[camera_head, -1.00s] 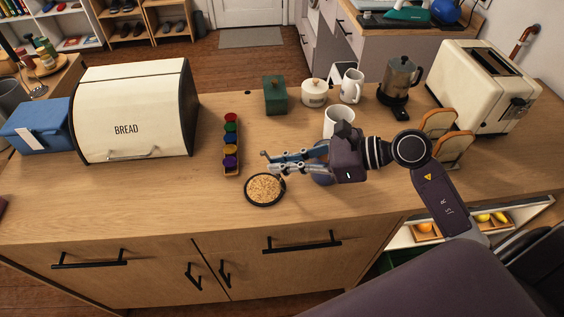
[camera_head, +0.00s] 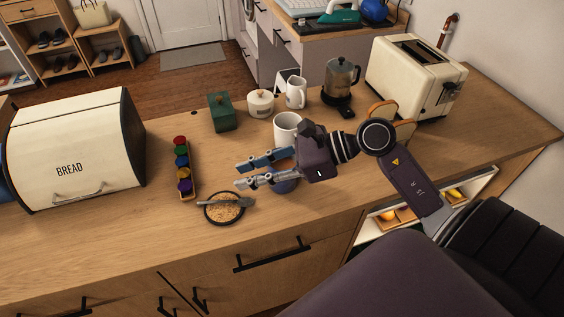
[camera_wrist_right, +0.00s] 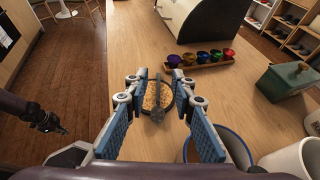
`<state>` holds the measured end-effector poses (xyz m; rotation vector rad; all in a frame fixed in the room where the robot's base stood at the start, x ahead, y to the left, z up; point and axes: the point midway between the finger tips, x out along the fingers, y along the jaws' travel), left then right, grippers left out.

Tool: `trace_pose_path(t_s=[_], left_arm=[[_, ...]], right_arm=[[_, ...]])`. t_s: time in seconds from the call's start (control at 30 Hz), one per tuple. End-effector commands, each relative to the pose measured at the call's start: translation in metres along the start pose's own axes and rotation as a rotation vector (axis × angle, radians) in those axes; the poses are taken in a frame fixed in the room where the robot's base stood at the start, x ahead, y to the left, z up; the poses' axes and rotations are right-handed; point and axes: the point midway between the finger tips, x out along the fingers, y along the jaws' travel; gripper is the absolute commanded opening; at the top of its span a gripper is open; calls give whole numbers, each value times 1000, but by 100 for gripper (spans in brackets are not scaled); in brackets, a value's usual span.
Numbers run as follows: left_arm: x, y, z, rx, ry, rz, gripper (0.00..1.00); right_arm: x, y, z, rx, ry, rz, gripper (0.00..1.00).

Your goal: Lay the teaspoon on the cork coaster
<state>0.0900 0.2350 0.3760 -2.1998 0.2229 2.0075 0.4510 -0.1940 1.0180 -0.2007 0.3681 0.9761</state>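The round cork coaster (camera_head: 223,214) with a dark rim lies near the counter's front edge; it also shows in the right wrist view (camera_wrist_right: 149,98). The grey teaspoon (camera_head: 238,203) lies across it, one end reaching past the rim; it also shows in the wrist view (camera_wrist_right: 157,92). My right gripper (camera_head: 238,176) is open and empty above the coaster. In the wrist view its fingers (camera_wrist_right: 156,80) stand apart on either side of the spoon. My left gripper (camera_wrist_right: 55,125) shows small and dark at the wrist view's left; its opening is unclear.
A blue vessel (camera_head: 287,186) stands under my right gripper, with a white mug (camera_head: 287,126) behind. A rack of coloured cups (camera_head: 183,168) stands behind the coaster. A bread box (camera_head: 70,150) is at left, a toaster (camera_head: 415,80) at right. The counter left of the coaster is clear.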

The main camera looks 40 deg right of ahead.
Motion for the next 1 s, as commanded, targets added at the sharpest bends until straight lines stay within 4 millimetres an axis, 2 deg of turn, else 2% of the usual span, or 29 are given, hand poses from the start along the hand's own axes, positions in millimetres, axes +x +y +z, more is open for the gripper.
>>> trace_pose_path(t_s=[0.03, 0.3, 0.5, 0.7, 1.0], left_arm=[[7, 0, 1, 0, 0, 0, 0], [19, 0, 2, -1, 0, 0, 0], [24, 0, 2, -1, 0, 0, 0], [25, 0, 2, -1, 0, 0, 0], [24, 0, 2, -1, 0, 0, 0]], right_arm=[[-10, 0, -5, 0, 5, -1, 23], [-58, 0, -4, -1, 3, 0, 23], [-80, 0, -2, 1, 1, -1, 23], [-88, 0, -1, 0, 1, 1, 23], [-89, 0, -1, 0, 0, 1, 23]])
